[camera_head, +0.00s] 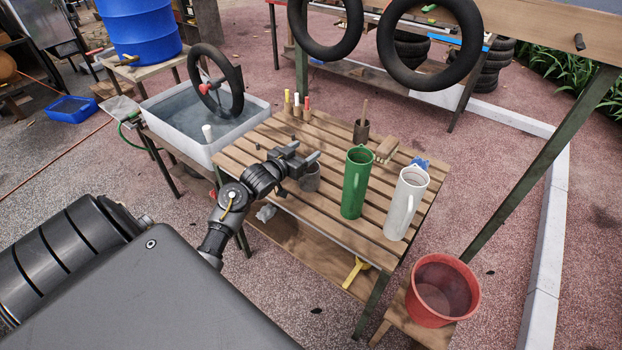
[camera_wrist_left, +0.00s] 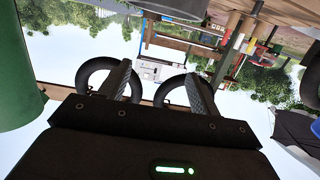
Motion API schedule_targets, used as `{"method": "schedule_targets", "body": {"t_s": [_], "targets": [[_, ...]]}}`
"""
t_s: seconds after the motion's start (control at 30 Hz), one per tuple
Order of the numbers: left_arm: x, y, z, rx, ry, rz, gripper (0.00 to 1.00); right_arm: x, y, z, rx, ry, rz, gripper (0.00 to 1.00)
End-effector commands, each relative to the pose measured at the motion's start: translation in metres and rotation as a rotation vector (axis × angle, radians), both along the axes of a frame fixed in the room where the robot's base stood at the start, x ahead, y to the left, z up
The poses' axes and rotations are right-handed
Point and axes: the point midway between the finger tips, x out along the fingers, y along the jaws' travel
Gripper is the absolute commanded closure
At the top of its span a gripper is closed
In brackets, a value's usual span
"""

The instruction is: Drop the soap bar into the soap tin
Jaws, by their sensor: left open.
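My left gripper (camera_head: 304,154) is over the slatted table, just above a grey tin (camera_head: 311,180) that it partly hides in the head view. The grey tin may be the soap tin; I cannot tell for sure. In the left wrist view my left gripper (camera_wrist_left: 160,88) has its two fingers apart, with nothing between them. I cannot make out a soap bar in either view. My right gripper is not in view.
A green jug (camera_head: 355,183) and a white jug (camera_head: 406,204) stand right of the gripper. A dark pot (camera_head: 361,131) with a stick and a brush (camera_head: 386,149) are behind. A water basin (camera_head: 247,122) is at left. The front slats are clear.

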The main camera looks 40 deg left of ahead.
Motion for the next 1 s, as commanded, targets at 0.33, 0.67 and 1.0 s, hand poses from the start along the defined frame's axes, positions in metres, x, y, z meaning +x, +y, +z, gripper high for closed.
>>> {"method": "schedule_targets", "body": {"t_s": [0.33, 0.67, 1.0], "targets": [[-0.063, -0.001, 0.007, 0.004, 0.002, 0.000, 0.37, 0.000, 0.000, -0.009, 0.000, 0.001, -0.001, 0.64], [-0.101, -0.002, 0.015, 0.001, 0.000, 0.000, 0.37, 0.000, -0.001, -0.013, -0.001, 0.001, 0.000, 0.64], [-0.103, -0.002, 0.016, 0.001, 0.000, 0.000, 0.37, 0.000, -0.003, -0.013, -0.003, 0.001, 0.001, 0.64]]}}
